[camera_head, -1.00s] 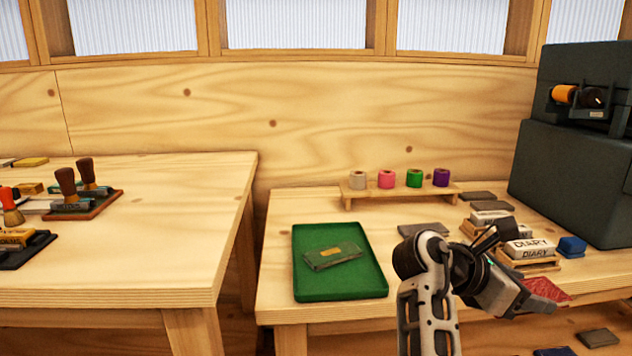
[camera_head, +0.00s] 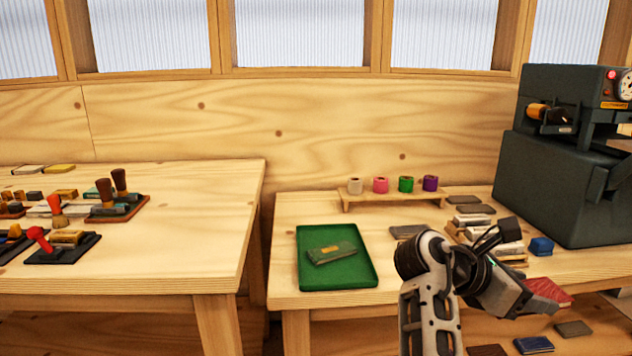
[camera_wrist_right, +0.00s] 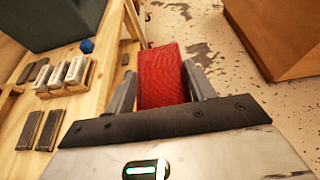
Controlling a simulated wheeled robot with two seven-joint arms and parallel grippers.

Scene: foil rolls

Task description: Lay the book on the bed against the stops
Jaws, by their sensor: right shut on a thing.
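The book is red; it shows in the right wrist view (camera_wrist_right: 162,75) between the two fingers. My right gripper (camera_wrist_right: 160,92) is shut on it. In the head view the red book (camera_head: 549,291) sticks out past the right gripper (camera_head: 540,300), near the front edge of the right-hand table. A dark machine (camera_head: 560,180) stands at the right end of that table, with a gauge, a red light and an orange roll on its upper part. The bed and its stops cannot be made out in these frames. My left gripper is not in view.
A green tray (camera_head: 369,277) holding a dark green book (camera_head: 331,253) lies on the right-hand table. Coloured foil rolls (camera_head: 406,184) stand on a rack behind it. Diary blocks (camera_wrist_right: 75,70) and a blue block (camera_head: 541,246) lie before the machine. Handled stamps (camera_head: 105,192) fill the left table.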

